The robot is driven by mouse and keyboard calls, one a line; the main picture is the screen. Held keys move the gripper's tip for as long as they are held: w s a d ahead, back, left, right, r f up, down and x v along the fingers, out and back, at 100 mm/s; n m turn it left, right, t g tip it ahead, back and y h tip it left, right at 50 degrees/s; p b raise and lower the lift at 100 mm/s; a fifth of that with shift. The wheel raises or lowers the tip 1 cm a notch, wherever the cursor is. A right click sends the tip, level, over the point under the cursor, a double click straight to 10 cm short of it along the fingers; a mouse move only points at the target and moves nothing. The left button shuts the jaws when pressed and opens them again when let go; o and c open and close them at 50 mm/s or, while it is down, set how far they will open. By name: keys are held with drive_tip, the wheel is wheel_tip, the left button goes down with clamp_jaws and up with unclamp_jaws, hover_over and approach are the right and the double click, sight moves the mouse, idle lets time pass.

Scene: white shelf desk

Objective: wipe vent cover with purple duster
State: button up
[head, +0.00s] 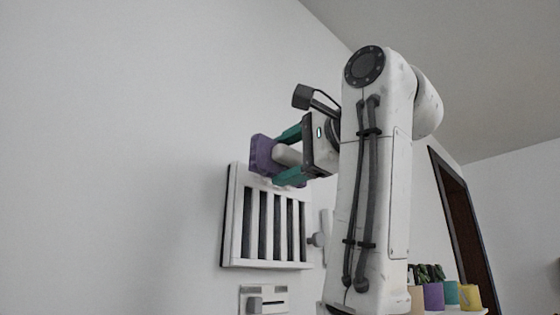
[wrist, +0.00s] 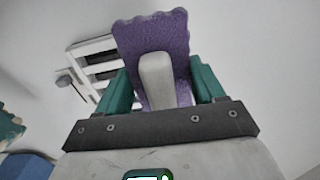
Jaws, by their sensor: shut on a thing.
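A white vent cover (head: 235,215) with dark vertical slots is on the wall. My gripper (head: 290,156), with teal fingers, is shut on the light grey handle of the purple duster (head: 262,154). The duster's pad is at the upper edge of the vent cover, overlapping its top in the head view; I cannot tell whether it touches. In the wrist view the purple duster (wrist: 178,45) stands between the fingers of my gripper (wrist: 165,88), and part of the vent cover (wrist: 76,53) shows behind it to the left. The duster hides the rest.
Below the vent cover is a small pale wall fitting (head: 270,299). A knob-like fixture (head: 317,240) sits on the wall right of the vent. Several coloured pots (head: 434,296) with plants stand on a white surface at the lower right. A dark-framed opening (head: 460,220) is further right. The wall left of the vent is clear.

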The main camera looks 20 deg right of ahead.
sight(299, 191)
drive_tip(key=shift+p+x, duration=0.85)
drive_tip(key=shift+x, duration=1.95)
drive_tip(key=shift+x, duration=0.95)
drive_tip(key=shift+w+d, duration=0.2)
drive_tip(key=shift+d, duration=0.7)
drive_tip(key=shift+w+d, duration=0.25)
drive_tip(key=shift+d, duration=0.65)
drive_tip(key=shift+w+d, duration=0.6)
drive_tip(key=shift+d, duration=1.1)
drive_tip(key=shift+w+d, duration=0.6)
drive_tip(key=shift+d, duration=1.1)
drive_tip(key=shift+w+d, duration=0.65)
drive_tip(key=shift+d, duration=1.05)
drive_tip(key=shift+a, duration=0.1)
